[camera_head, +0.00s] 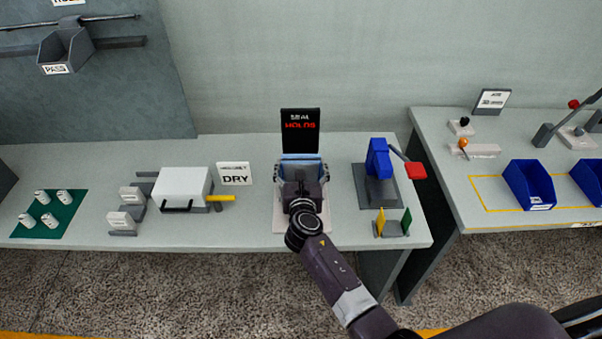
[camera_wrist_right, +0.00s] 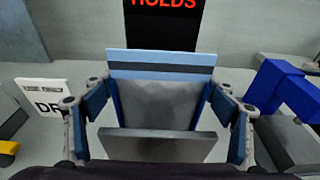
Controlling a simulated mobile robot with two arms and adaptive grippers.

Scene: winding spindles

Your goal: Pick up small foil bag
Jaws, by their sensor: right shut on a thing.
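The small foil bag (camera_wrist_right: 160,66) shows in the right wrist view as a grey panel with a light blue band and a dark stripe along its top. My right gripper (camera_wrist_right: 158,112) has one finger at each side of it and is shut on it. In the head view the light blue top of the bag (camera_head: 302,158) shows just beyond the right gripper (camera_head: 302,180), in front of the black display. The gripper hides its lower part there. My left gripper is not in view.
A black display (camera_head: 300,134) reading "HOLDS" stands behind the bag. A white box (camera_head: 184,188) and a "DRY" sign (camera_head: 234,174) are to the left. A blue lever device (camera_head: 378,160) and a yellow-green stand (camera_head: 394,228) are to the right. Blue bins (camera_head: 530,186) sit on another table.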

